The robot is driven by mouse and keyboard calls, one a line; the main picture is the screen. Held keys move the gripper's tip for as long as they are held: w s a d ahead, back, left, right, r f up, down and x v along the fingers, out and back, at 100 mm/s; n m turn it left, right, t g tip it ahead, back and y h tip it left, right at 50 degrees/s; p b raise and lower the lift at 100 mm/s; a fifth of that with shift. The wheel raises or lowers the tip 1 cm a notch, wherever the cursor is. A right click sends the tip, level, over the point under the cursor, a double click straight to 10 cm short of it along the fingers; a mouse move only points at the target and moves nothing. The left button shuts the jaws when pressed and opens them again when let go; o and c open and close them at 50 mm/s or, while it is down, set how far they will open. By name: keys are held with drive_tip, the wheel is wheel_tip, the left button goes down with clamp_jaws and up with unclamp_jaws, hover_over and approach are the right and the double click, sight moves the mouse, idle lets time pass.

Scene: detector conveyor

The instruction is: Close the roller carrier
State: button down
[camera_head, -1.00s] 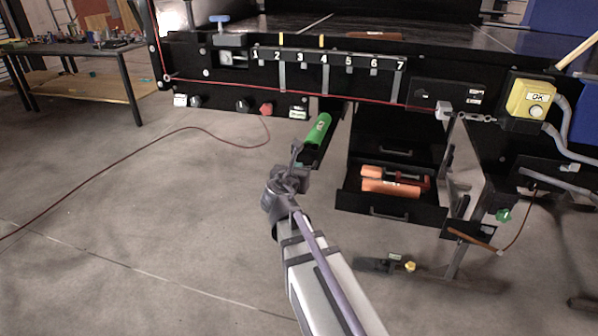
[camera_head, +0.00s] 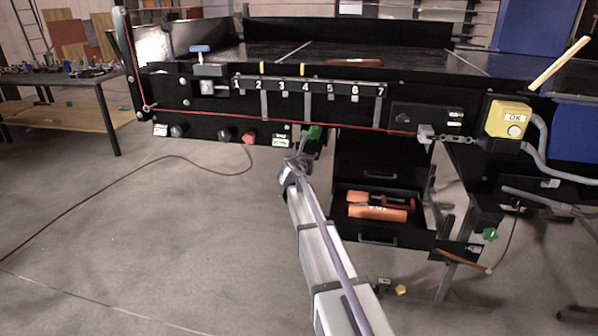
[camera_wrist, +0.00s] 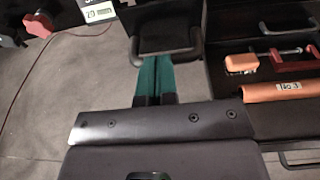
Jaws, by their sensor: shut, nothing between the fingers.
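The roller carrier (camera_head: 322,148) is a dark tray under the conveyor's front edge, below the numbered strip. My arm hides the carrier's lower front in the head view. My gripper (camera_head: 303,156) is at the front of the carrier. In the wrist view, its two teal fingers (camera_wrist: 154,62) lie side by side, shut and empty. Their tips reach a dark handle-like frame (camera_wrist: 167,45), seemingly the carrier's front; I cannot tell whether they touch it.
An open drawer (camera_head: 345,222) with an orange roller (camera_head: 377,213) and a red-handled tool stands right of the carrier. Red and black knobs (camera_head: 248,138) stick out at left. A yellow OK button box (camera_head: 508,119) is at right.

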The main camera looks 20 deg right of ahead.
sight(310, 140)
drive_tip(key=r+x, duration=0.1)
drive_tip(key=x, duration=0.4)
drive_tip(key=r+x, duration=0.1)
drive_tip(key=x, duration=0.3)
drive_tip(key=r+x, duration=0.1)
drive_tip(key=x, duration=0.4)
drive_tip(key=shift+w+d+f, duration=0.1)
drive_tip(key=shift+w+d, duration=0.3)
drive_tip(key=shift+d, duration=0.05)
drive_tip(key=shift+w, duration=0.1)
drive_tip(key=shift+r, duration=0.25)
drive_tip(key=p+v, duration=0.3)
drive_tip(key=v, duration=1.1)
drive_tip(key=shift+s+a, duration=0.1)
drive_tip(key=shift+s, duration=0.1)
